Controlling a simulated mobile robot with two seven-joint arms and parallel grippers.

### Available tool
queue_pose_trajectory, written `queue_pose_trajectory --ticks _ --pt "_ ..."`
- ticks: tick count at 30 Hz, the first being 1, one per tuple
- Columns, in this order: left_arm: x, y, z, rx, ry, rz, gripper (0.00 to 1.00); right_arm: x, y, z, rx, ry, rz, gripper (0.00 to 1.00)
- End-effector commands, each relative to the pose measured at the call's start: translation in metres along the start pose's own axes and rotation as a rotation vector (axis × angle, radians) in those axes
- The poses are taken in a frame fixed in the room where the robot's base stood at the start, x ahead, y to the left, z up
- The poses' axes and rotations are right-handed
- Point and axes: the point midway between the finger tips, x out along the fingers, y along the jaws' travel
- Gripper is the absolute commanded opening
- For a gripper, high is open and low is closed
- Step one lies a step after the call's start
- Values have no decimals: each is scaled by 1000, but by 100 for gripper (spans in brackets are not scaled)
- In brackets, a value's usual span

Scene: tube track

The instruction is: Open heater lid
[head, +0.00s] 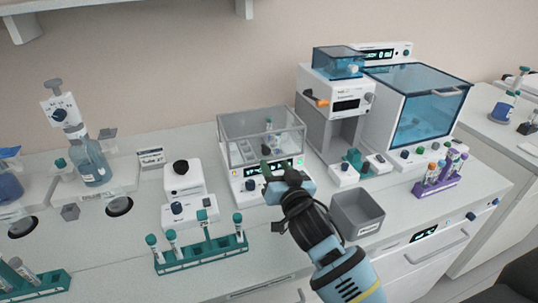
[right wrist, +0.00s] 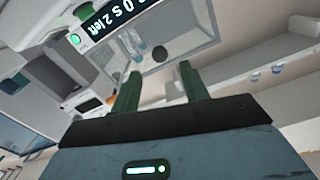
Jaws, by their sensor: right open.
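A white device with a clear, grey-framed box lid (head: 262,135) stands at the middle of the bench and has a lit display on its front. Several small tubes show inside the clear box, and the lid looks closed. No label naming the heater is readable. My right gripper (head: 266,176) is in front of this device, close to its display, with its fingers pointing toward it. In the right wrist view, the green fingers (right wrist: 158,85) are apart with nothing between them. The display (right wrist: 100,22) and clear box (right wrist: 165,45) show beyond them. My left gripper is not in view.
A grey open bin (head: 358,214) stands right of my right arm. A teal tube rack (head: 203,255) is at front left, and a purple rack (head: 436,188) at the right. Blue-lidded machines (head: 425,105) stand at back right. A white instrument (head: 183,180) is left of the device.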

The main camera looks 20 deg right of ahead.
Motion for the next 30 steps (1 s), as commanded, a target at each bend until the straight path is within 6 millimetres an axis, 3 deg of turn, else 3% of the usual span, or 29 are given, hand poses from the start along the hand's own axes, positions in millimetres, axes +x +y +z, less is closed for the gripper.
queue_pose_trajectory --ticks 6,12,24,30 --pt "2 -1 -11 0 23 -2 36 32 0 -2 -1 3 0 45" --pt "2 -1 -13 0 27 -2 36 50 -1 -1 0 1 -1 45" --pt "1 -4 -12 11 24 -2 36 56 0 -1 1 0 -1 45" --pt "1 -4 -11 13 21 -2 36 56 0 -1 1 0 -1 21"
